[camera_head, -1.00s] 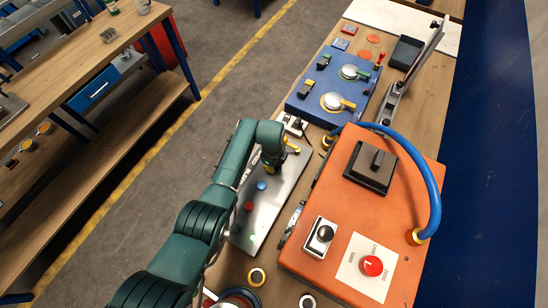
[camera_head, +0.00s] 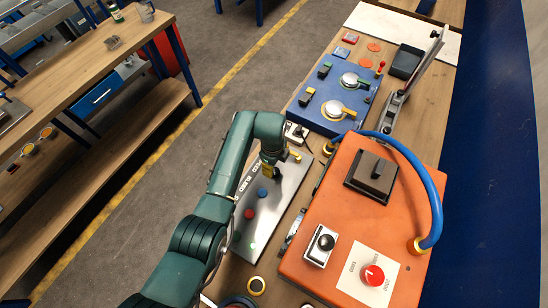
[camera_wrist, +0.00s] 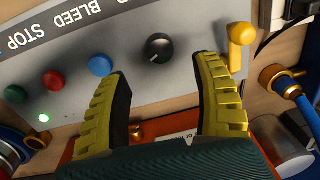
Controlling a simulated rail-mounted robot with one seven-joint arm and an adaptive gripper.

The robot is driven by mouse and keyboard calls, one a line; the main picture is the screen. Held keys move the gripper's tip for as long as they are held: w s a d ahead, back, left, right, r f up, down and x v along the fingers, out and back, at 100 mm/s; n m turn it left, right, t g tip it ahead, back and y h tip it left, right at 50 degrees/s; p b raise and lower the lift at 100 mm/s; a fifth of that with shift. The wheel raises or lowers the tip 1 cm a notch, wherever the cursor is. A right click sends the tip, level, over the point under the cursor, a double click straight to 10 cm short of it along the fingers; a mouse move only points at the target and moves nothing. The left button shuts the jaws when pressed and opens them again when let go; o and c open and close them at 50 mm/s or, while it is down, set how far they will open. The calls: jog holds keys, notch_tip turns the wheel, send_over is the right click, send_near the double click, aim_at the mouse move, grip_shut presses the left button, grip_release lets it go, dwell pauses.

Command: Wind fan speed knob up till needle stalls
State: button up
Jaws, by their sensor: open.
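My gripper (camera_wrist: 165,70) is open and empty. Its yellow ribbed fingers point at a grey metal panel (camera_wrist: 200,40). A round black knob (camera_wrist: 157,47) with a pale pointer mark is on that panel, just beyond the fingertips and between them; I see no finger touching it. I cannot make out a gauge needle in either view.
Blue (camera_wrist: 101,66), red (camera_wrist: 54,80) and green (camera_wrist: 16,94) buttons sit left of the knob. A yellow lever (camera_wrist: 241,45) stands close to the right finger. An orange box (camera_head: 325,235) with a red knob (camera_head: 373,275) and a blue hose (camera_head: 432,190) is right of the panel.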

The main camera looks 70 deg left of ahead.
aim_at(274, 173)
notch_tip(274, 173, up, 5)
jog(key=shift+s+d+f, duration=0.15)
jog(key=shift+f, duration=0.05)
jog(key=shift+r, duration=0.15)
dwell(0.3)
